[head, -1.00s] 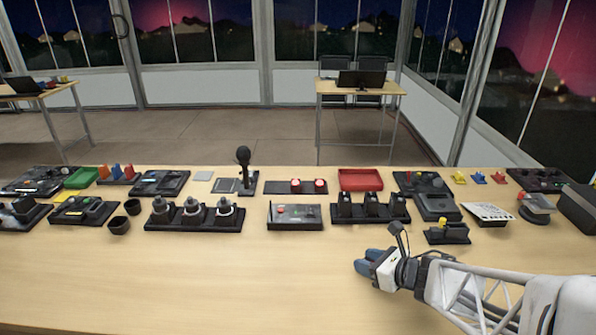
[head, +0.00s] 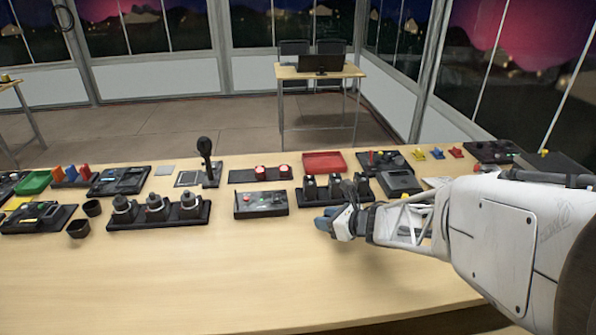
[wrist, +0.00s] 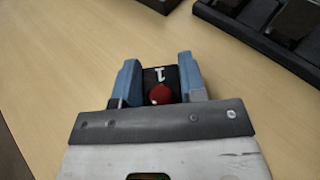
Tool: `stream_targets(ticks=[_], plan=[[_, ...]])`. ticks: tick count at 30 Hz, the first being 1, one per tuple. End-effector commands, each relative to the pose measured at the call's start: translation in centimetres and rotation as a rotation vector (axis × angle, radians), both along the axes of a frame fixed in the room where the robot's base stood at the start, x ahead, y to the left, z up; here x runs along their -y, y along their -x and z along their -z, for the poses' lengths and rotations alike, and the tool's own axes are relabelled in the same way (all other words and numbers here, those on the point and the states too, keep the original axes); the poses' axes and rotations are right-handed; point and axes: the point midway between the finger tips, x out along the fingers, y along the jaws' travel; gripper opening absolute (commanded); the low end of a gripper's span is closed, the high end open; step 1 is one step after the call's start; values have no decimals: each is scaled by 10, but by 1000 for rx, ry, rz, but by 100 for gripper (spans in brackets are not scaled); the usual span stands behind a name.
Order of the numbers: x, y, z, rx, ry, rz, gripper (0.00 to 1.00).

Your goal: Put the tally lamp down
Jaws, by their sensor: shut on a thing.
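My gripper (wrist: 160,80) is shut on the tally lamp (wrist: 160,94), a small black block with a red dome and a white mark, held between two blue fingers in the wrist view. In the head view my gripper (head: 328,222) is over the front part of the table, just before a black rack with several upright pieces (head: 333,188). The lamp is hidden there. Whether the lamp touches the table I cannot tell. Two similar red-topped pieces sit in a long black tray (head: 240,177), whose left part is bare.
A flat console (head: 261,204) lies left of my gripper, and a row of three dark knobs (head: 155,208) further left. A red tray (head: 324,162) is behind the rack. The table's front middle (head: 220,275) is clear.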

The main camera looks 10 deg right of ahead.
Motion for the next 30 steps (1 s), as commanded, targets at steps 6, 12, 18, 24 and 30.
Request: stream_targets(ticks=[6, 12, 18, 24, 30], plan=[[-2, -32, 3, -1, 0, -1, 14], [-2, -57, 6, -1, 1, 0, 14], [-3, -68, 6, 0, 0, 0, 14], [-3, -69, 6, 0, 0, 0, 14], [-3, -68, 8, 0, 0, 0, 14]])
